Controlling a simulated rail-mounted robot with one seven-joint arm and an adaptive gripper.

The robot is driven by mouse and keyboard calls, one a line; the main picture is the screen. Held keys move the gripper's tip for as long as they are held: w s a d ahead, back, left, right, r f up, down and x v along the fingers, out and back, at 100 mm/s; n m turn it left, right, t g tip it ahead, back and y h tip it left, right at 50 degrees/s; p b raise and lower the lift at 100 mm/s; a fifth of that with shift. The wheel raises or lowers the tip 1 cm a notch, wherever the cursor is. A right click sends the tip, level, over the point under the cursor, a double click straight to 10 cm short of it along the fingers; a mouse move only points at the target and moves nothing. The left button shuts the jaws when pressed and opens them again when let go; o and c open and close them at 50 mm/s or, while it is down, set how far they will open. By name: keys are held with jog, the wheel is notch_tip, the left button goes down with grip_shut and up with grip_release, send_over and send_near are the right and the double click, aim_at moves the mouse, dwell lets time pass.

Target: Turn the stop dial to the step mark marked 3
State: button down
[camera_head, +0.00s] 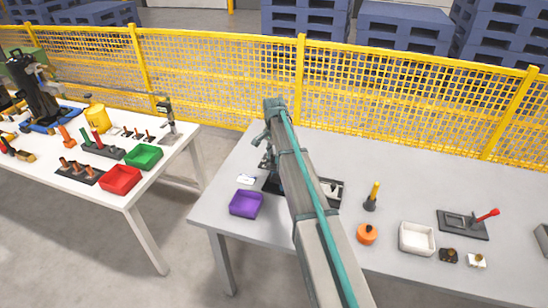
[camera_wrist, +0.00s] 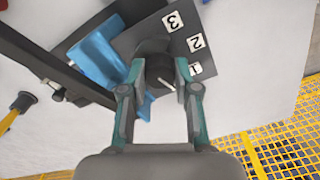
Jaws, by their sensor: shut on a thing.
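The stop dial (camera_wrist: 152,47) is a dark round knob on a dark plate (camera_wrist: 134,39) in the wrist view. White step marks 3 (camera_wrist: 173,21), 2 (camera_wrist: 195,43) and 1 (camera_wrist: 195,69) run along the plate's right side. My gripper (camera_wrist: 160,70) is shut on the dial, with one finger on each side of it. A small pale line shows between the fingers, near mark 1; I cannot tell for sure where the dial points. In the head view my arm hides the dial and the gripper.
A blue block (camera_wrist: 97,57) and a long dark bar (camera_wrist: 45,62) lie beside the plate. On the grey table (camera_head: 310,148) are a purple bin (camera_head: 246,204), an orange-topped piece (camera_head: 367,234) and a white tray (camera_head: 416,239). A yellow mesh fence (camera_head: 400,100) stands behind.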

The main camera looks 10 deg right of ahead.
jog(key=n+b, duration=0.1)
jog(key=n, duration=0.4)
jog(key=shift+n, duration=0.3)
jog(key=n+b, duration=0.1)
jog(key=n, duration=0.5)
jog(key=n+b, duration=0.1)
jog(key=n, duration=0.4)
jog(key=shift+n, duration=0.4)
jog(key=n, duration=0.5)
jog(key=shift+n, duration=0.4)
jog(key=c, duration=0.8)
grip_release()
jog(key=shift+c, duration=0.2)
jog(key=shift+r, duration=0.15)
notch_tip(320, 180, up, 12)
